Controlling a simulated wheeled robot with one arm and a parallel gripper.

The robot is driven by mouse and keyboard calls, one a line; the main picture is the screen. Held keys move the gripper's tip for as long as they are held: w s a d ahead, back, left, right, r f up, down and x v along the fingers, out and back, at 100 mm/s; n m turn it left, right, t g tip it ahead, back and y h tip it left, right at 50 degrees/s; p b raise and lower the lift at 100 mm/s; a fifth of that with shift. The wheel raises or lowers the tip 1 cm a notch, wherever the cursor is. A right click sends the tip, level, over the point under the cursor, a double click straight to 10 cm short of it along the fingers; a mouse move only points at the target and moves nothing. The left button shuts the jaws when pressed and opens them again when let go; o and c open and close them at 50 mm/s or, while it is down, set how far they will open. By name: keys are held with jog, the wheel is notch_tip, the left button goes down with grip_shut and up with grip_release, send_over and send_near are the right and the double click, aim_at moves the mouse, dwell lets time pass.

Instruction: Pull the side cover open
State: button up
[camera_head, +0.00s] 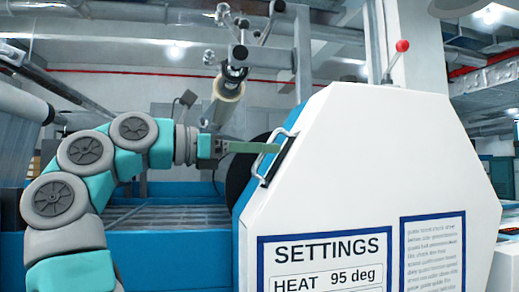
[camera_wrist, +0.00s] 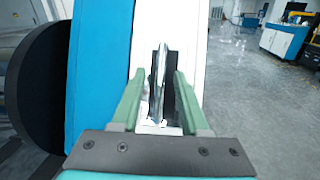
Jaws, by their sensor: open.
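The side cover (camera_head: 350,180) is a large white panel with a blue edge, and it stands at the right in the head view. Its metal handle (camera_head: 270,150) sits on the upper left slanted edge, over a dark plate. My gripper (camera_head: 274,147) reaches the handle from the left. In the wrist view the green fingers of my gripper (camera_wrist: 160,95) are apart, one on each side of the shiny handle (camera_wrist: 158,80). White cover surface (camera_wrist: 190,25) shows behind it. I cannot tell whether either finger touches the handle.
A lever with a red knob (camera_head: 402,46) rises above the cover. A roll on a bar (camera_head: 228,95) hangs behind my gripper. A dark round roller (camera_wrist: 38,85) stands at the left in the wrist view. Open grey floor (camera_wrist: 250,90) lies to the right.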

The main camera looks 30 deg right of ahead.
grip_shut()
dwell(1.3)
